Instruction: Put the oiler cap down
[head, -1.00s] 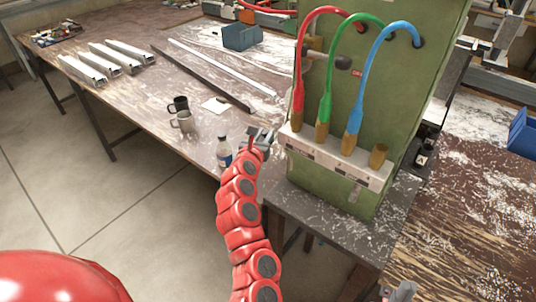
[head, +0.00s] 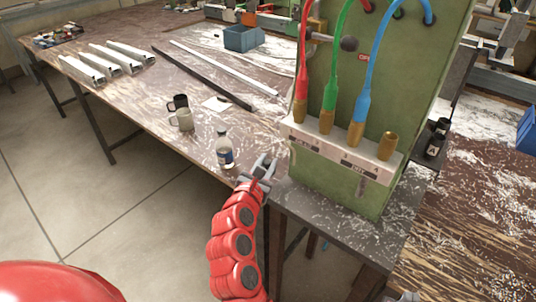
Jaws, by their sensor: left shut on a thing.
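My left gripper (head: 264,164) is at the front edge of the wooden bench, between a clear bottle and the green machine. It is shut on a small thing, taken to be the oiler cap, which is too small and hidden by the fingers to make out. The clear bottle (head: 223,150) with a dark blue label stands upright just left of the gripper, apart from it. My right gripper (head: 409,297) only just shows at the bottom edge; its fingers cannot be made out.
Two mugs, one dark (head: 178,104) and one grey (head: 183,121), stand left of the bottle. The green machine (head: 340,185) with red, green and blue hoses is close on the right. A blue bin (head: 240,38) and metal profiles (head: 122,57) lie farther back. Small black bottles (head: 436,138) stand behind the machine.

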